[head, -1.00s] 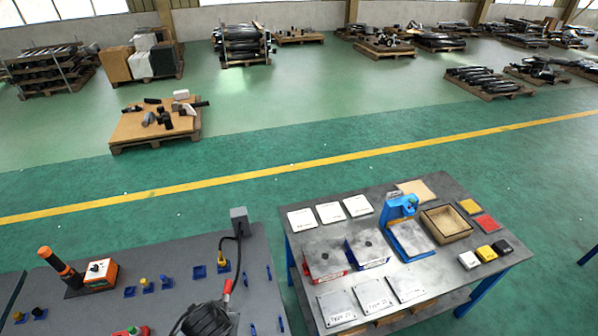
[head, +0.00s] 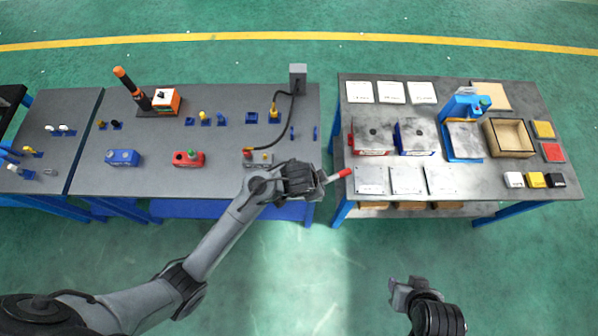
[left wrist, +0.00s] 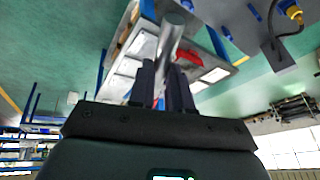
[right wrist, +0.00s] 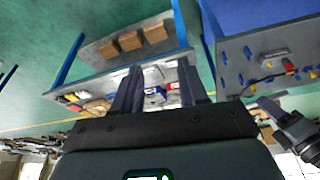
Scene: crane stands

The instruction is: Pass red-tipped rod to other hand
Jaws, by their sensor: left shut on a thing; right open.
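The red-tipped rod (head: 333,178) is pale grey with a red end. It sticks out to the right from my left gripper (head: 320,182), which is shut on it in front of the gap between the two benches. In the left wrist view the grey rod (left wrist: 171,38) stands out from between the closed fingers (left wrist: 163,75). I cannot tell its red end apart there. My right gripper (head: 397,288) is open and empty, low in the head view, apart from the rod and below it to the right. Its spread fingers (right wrist: 158,82) show in the right wrist view.
The left bench (head: 228,98) holds a blue box (head: 122,158), a red button box (head: 188,159) and a cabled fixture. The right bench (head: 465,185) holds plates, a blue stand and a wooden tray (head: 487,135). Open green floor lies between my grippers and around them.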

